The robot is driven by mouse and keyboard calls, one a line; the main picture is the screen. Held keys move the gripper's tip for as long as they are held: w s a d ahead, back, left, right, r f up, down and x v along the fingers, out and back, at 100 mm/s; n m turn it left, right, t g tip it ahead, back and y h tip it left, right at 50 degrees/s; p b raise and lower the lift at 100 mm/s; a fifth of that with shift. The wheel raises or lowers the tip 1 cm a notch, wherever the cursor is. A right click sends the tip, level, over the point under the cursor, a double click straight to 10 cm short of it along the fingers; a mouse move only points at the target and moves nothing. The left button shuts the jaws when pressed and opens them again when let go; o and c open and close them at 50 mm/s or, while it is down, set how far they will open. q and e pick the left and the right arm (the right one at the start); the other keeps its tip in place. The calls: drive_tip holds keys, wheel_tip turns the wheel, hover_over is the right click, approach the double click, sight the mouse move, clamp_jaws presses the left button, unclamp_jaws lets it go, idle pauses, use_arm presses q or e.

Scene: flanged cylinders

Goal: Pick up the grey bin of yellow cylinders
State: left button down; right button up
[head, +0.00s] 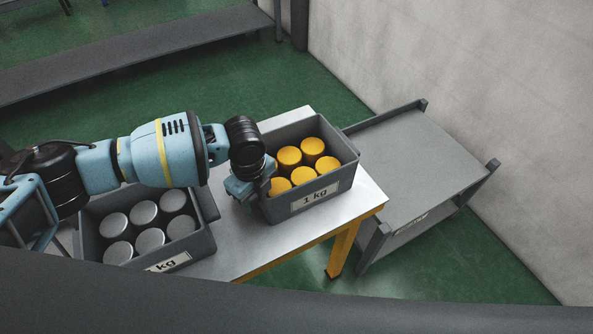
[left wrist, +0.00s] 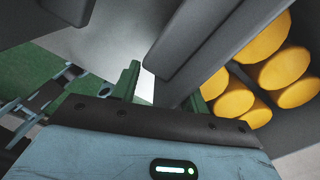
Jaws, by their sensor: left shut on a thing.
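The grey bin of yellow cylinders (head: 338,184) stands on the metal-topped table, with a "1 kg" label on its front. Several yellow cylinders (head: 289,157) stand inside it; the arm hides part of the left side. My left gripper (head: 250,187) is at the bin's left wall, shut on it. In the left wrist view one green finger is outside the grey bin's wall (left wrist: 197,42) and the other is on the inner side, near the yellow cylinders (left wrist: 283,68). My right gripper is not in view.
A second grey bin with silver-lidded cylinders (head: 204,244) stands to the left on the same table (head: 236,240), partly under my left arm. A grey cart (head: 425,158) stands right of the table, its top empty. A pale wall is behind it.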

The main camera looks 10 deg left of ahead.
use_arm(q)
drive_tip(key=shift+w+d+r, duration=0.1)
drive_tip(key=shift+w+r, duration=0.05)
drive_tip(key=shift+r, duration=0.6)
wheel_tip(320, 180, up, 9)
drive_tip(key=shift+f, duration=0.1)
idle(0.5)
